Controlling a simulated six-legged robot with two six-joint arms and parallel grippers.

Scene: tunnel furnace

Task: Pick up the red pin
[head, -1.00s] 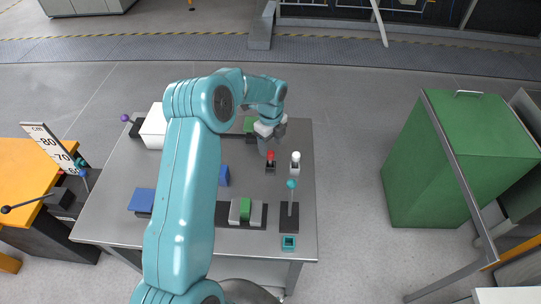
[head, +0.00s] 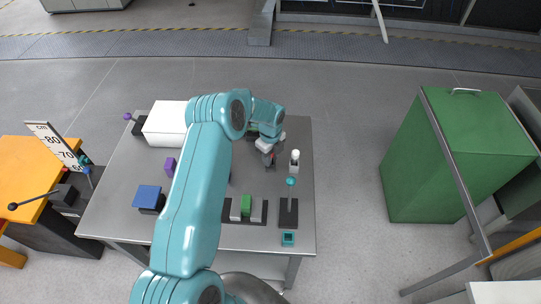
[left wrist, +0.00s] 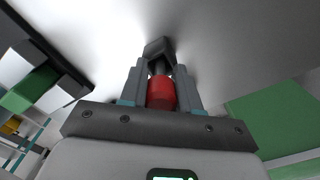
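The red pin (left wrist: 161,93) lies between the two fingers of my left gripper (left wrist: 160,72) in the left wrist view, its red head near the palm and a dark base (left wrist: 158,47) beyond the fingertips. The fingers flank the head closely; I cannot tell whether they press on it. In the head view my left gripper (head: 267,149) is down over the pin's place on the grey table, and hides the red head. My right gripper is not in view.
A white-topped pin (head: 295,157) stands just right of the gripper. A teal-topped rod (head: 290,182) on a dark base, a green-and-grey block set (head: 246,207), a blue block (head: 148,196) and a white box (head: 165,122) share the table (head: 130,220). A green bin (head: 440,165) stands to the right.

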